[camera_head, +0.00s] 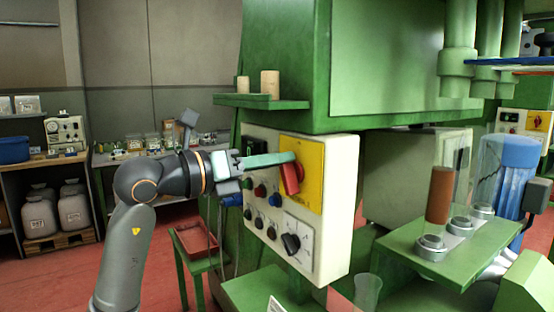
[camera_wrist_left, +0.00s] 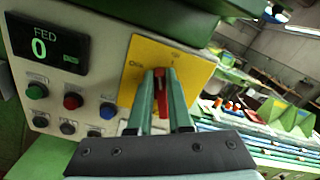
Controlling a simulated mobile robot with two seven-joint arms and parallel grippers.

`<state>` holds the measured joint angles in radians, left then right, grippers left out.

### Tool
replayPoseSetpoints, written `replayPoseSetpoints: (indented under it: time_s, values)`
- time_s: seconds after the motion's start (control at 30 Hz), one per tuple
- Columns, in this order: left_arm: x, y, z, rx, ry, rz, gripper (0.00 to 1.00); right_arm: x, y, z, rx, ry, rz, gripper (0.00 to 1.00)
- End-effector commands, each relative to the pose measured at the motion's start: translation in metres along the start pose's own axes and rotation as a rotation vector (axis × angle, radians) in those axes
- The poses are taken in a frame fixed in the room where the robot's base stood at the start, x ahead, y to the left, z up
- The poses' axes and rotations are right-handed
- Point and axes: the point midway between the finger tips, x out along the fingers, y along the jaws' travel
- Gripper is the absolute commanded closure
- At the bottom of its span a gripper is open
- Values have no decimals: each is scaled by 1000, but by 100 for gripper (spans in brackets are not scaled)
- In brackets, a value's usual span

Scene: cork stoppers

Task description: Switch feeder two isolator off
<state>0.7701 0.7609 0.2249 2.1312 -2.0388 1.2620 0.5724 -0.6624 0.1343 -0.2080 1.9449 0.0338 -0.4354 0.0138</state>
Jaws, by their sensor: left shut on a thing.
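A red isolator handle (camera_head: 290,178) sits on a yellow plate (camera_head: 314,172) at the upper right of a white control panel (camera_head: 335,235). I cannot read which feeder it belongs to. My left gripper (camera_head: 293,159) is shut on the red handle, coming from the left with its green fingers. In the left wrist view, the red handle (camera_wrist_left: 162,92) lies between the two fingers (camera_wrist_left: 162,100), in front of the yellow plate (camera_wrist_left: 140,55). The fingers hide part of the handle and plate. My right gripper is not in view.
Push buttons and a black rotary knob (camera_head: 291,243) are on the same panel. A dark display (camera_wrist_left: 47,47) reads FED 0. A green shelf (camera_head: 262,102) with corks juts out above. Another yellow plate (camera_head: 538,121) with a red part is far right.

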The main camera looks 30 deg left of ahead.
Motion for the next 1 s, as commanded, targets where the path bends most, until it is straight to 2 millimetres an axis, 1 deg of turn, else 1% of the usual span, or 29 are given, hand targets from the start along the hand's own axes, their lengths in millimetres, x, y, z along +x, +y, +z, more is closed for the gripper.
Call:
replayPoseSetpoints:
  time_s: [0.3,0.7,1.0]
  values:
    - [0,9,-2,-304,2,1,100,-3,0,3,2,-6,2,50]
    - [0,17,-6,-684,2,1,100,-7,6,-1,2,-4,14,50]
    - [0,22,-11,-934,3,1,100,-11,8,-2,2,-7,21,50]
